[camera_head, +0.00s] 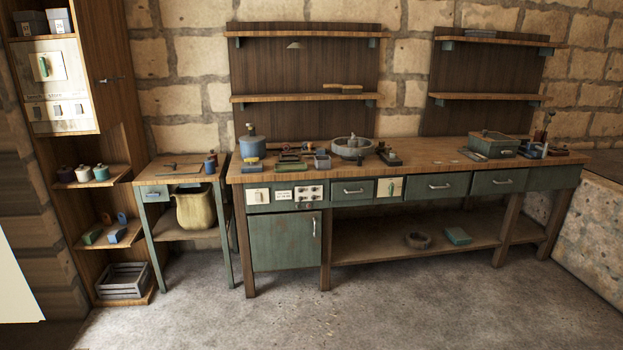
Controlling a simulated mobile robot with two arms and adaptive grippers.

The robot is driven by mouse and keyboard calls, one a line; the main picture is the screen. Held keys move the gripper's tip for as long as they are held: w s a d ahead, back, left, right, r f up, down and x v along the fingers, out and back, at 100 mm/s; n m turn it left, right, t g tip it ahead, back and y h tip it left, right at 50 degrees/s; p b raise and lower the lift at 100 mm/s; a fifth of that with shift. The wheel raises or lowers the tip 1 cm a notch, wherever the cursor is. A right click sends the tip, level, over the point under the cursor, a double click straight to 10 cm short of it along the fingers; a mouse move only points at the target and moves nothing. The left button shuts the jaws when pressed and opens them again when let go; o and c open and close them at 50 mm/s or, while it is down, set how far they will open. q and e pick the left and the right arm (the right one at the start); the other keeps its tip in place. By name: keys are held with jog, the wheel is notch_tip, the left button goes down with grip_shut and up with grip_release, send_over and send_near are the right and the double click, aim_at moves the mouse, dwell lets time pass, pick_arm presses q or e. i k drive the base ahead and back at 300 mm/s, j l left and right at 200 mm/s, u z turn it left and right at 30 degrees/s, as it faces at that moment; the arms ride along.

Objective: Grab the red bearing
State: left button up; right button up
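A small reddish round thing (106,218) stands on the lower shelf of the tall wooden cabinet at the left. It may be the red bearing, but it is too small to tell. A similar blue ring (122,217) stands just to its right. Neither of my grippers shows in the head view.
A long workbench (420,152) holds several tools, a blue pot (252,147) and a round stone bowl (352,147). A small side table (170,172) stands between it and the cabinet. A grey crate (123,281) sits at the cabinet's foot.

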aim_at(286, 147)
jog(key=i, duration=2.5)
